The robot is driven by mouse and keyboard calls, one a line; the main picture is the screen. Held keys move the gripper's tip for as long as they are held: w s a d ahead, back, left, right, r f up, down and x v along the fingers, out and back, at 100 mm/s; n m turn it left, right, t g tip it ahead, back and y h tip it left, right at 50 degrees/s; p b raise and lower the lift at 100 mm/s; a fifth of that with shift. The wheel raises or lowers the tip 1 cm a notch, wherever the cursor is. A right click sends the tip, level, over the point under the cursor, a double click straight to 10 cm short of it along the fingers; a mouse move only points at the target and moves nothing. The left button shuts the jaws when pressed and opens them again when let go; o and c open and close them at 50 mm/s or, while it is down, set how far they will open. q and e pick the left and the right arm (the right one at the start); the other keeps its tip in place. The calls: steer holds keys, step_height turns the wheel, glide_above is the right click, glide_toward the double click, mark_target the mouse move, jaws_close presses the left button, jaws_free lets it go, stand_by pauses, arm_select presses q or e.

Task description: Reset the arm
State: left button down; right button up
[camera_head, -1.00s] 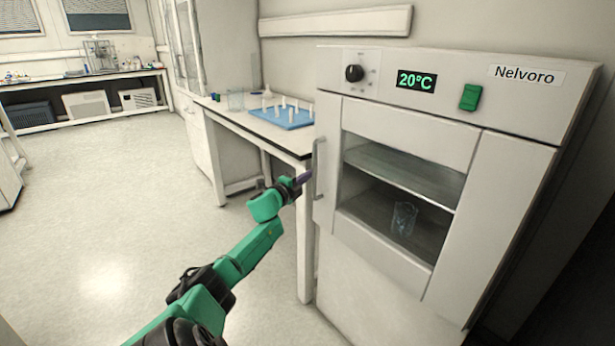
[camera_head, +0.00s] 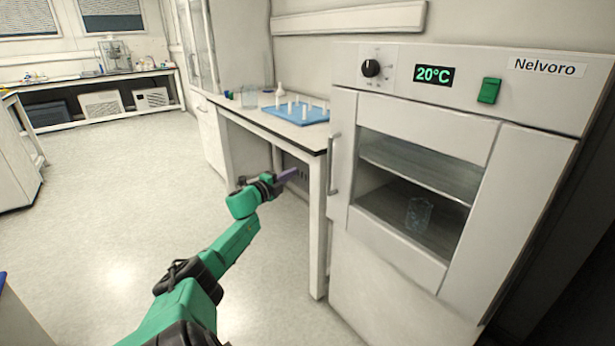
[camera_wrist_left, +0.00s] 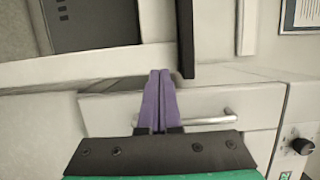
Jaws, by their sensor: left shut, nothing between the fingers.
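My left arm, green and black, comes in from the bottom of the head view. Its gripper (camera_head: 288,174) has purple fingers and is in front of the white table, left of the oven door's handle (camera_head: 334,165) and apart from it. In the left wrist view the two purple fingers (camera_wrist_left: 159,100) lie together, shut with nothing between them. My right gripper is not in view.
The white Nelvoro oven (camera_head: 440,160) stands at the right, its door closed, with a glass beaker (camera_head: 419,214) inside. Its display reads 20°C. The table (camera_head: 250,109) beside it holds a blue rack (camera_head: 297,113) and glassware. Open floor lies at left.

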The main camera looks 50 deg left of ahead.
arm_select(q)
steer(key=shift+s+a+r, duration=0.15)
steer(key=shift+s+a, duration=0.75)
steer(key=shift+s, duration=0.25)
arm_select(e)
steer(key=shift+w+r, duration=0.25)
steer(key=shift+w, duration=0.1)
